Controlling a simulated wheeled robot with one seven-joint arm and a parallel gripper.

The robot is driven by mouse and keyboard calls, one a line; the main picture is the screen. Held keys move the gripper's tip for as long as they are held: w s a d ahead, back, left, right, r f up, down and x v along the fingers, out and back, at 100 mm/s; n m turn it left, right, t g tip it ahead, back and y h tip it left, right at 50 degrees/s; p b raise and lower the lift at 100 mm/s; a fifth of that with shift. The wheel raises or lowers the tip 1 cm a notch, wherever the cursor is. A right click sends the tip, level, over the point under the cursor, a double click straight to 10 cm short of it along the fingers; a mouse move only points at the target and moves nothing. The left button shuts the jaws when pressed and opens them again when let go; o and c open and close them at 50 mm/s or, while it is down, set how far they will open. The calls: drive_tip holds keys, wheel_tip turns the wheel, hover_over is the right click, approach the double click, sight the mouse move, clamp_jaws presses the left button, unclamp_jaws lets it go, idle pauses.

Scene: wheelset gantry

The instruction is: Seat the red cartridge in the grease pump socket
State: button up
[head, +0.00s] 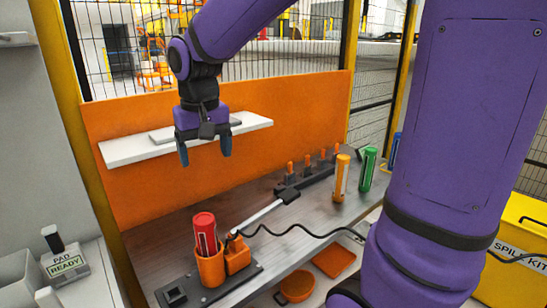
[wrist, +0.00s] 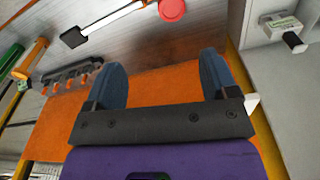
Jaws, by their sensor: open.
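The red cartridge (head: 205,232) stands upright in the orange socket of the grease pump (head: 211,268), its upper part showing above the rim. Its lower end is hidden inside the socket, so I cannot tell how deep it sits. In the wrist view the round red top of the cartridge (wrist: 172,9) shows at the top edge. My gripper (head: 205,160) is open and empty, in the air above and behind the pump, in front of the orange panel. Its two blue fingers (wrist: 166,82) stand apart with nothing between them.
The pump's lever (head: 262,214) slants up to the right with a black grip. An orange cartridge (head: 341,178) and a green cartridge (head: 367,169) stand farther right beside a black rack (head: 305,180). A white shelf (head: 186,141) is behind my gripper. A black cable crosses the bench.

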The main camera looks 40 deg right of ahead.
drive_tip(key=s+d+r+n+t, duration=0.1)
drive_tip(key=s+d+t, duration=0.1)
drive_tip(key=s, duration=0.7)
drive_tip(key=s+d+r+n+t, duration=0.1)
drive_tip(key=s+d+r+t, duration=0.1)
drive_tip(key=s, duration=0.6)
drive_tip(key=shift+s+d+t, duration=0.3)
drive_tip(key=shift+s+d, duration=0.1)
drive_tip(key=shift+d, duration=0.45)
